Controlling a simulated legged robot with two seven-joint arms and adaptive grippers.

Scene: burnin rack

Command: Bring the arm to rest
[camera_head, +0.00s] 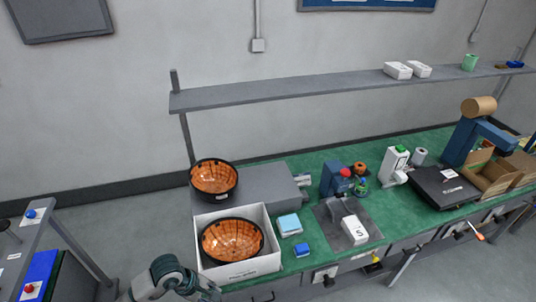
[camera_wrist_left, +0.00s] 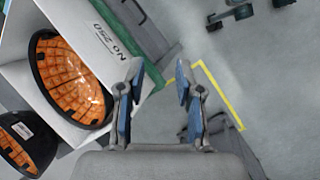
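My left arm comes in at the bottom left of the head view, with its gripper (camera_head: 208,291) low in front of the bench, beside the white box. In the left wrist view the gripper (camera_wrist_left: 158,75) has its two blue-padded fingers apart with nothing between them; grey floor shows behind. The white box (camera_head: 245,270) stands on the bench with an orange-lined black bowl (camera_head: 232,241) inside it. The box (camera_wrist_left: 112,35) and bowl (camera_wrist_left: 74,80) also show at the left of the wrist view. My right gripper is not in either view.
A second orange-lined bowl (camera_head: 214,178) sits on a grey unit behind the box. The green bench (camera_head: 310,255) carries light-blue and blue blocks, a grey device, a black case (camera_head: 445,187) and cardboard boxes. A grey shelf (camera_head: 300,88) spans above. Open floor lies in front.

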